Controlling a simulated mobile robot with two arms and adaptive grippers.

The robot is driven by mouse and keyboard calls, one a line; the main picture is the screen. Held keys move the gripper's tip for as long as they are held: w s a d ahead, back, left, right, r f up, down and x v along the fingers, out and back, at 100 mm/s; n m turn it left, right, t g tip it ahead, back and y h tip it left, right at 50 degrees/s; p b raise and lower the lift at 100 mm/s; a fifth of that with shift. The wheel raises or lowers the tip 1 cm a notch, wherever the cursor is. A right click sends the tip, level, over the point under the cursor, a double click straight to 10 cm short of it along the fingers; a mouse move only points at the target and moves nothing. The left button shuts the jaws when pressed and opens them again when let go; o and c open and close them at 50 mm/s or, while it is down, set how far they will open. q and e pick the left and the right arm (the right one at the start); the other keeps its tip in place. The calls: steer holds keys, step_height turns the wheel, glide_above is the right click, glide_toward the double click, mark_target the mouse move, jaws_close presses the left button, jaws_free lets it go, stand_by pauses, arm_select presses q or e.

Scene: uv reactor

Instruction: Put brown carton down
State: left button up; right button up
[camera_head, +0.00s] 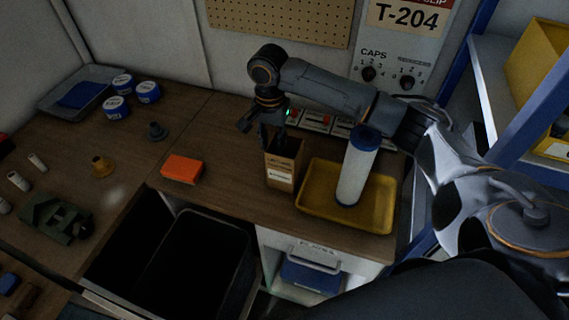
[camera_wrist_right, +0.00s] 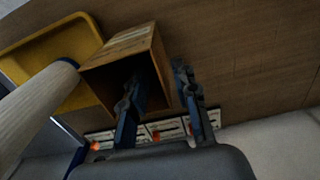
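The brown carton (camera_head: 280,176) is an open-topped box with a white label. In the head view it appears to stand upright on the wooden worktop, just left of the yellow tray (camera_head: 372,222). My right gripper (camera_head: 272,136) points down at the carton's top. In the right wrist view, one finger reaches into the mouth of the carton (camera_wrist_right: 127,42) and the other is outside its wall. The fingers of my right gripper (camera_wrist_right: 158,82) are apart, with the wall between them; firm contact is not visible. My left gripper is out of view.
A white cylinder with a blue cap (camera_head: 357,170) stands in the yellow tray. An orange block (camera_head: 182,169) lies to the left on the worktop (camera_head: 225,190). Red-marked switches (camera_head: 318,121) line the back. A black bin (camera_head: 195,262) sits below the front edge.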

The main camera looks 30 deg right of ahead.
step_height(320, 180, down, 5)
steer(key=shift+a+f+p, duration=0.15)
steer(key=shift+p, duration=0.9)
jaws_close()
